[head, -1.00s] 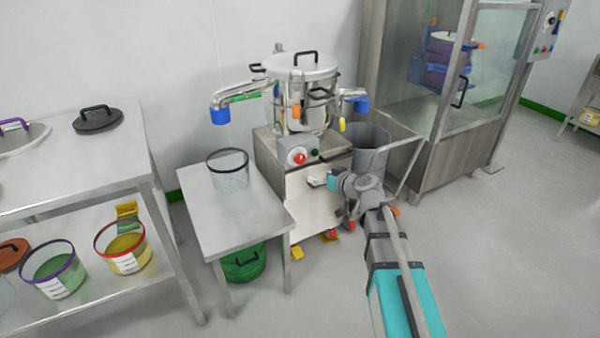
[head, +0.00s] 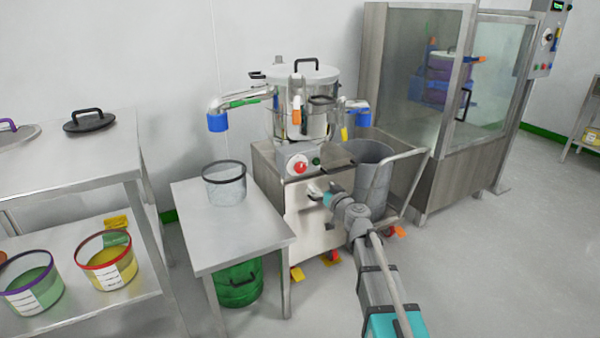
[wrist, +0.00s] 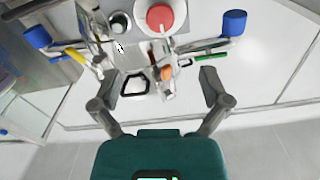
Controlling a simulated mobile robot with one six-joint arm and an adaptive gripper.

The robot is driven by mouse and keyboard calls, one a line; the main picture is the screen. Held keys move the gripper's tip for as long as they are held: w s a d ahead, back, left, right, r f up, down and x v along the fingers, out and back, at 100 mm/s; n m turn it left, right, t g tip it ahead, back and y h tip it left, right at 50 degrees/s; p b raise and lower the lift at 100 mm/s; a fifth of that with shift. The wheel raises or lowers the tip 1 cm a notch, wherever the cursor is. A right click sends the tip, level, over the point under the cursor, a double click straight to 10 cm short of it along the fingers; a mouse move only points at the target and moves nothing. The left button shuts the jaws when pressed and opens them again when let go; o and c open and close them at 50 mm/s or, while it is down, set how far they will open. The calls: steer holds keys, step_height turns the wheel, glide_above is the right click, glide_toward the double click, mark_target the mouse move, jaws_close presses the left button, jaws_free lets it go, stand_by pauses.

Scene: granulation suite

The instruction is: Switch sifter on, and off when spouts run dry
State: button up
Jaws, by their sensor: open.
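The sifter (head: 305,95) is a steel drum with a lid on a steel cabinet. My gripper (head: 318,194) is open and empty in front of the cabinet, below and apart from the knob. Its spread fingers (wrist: 162,88) show in the wrist view.
A clear black-rimmed tub (head: 224,185) stands on a small steel table (head: 245,235) below the left spout. A grey bin (head: 372,175) stands below the right spout. A shelved bench (head: 60,175) is at left, a glass-walled enclosure (head: 415,100) at right. The right foreground floor is clear.

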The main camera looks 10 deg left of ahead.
mark_target(301, 169)
steer(key=shift+w, duration=0.15)
steer(key=x, duration=1.3)
steer(key=shift+w+a, duration=0.2)
steer(key=shift+a, duration=0.05)
steer(key=shift+c, duration=0.2)
steer(key=c, duration=1.1)
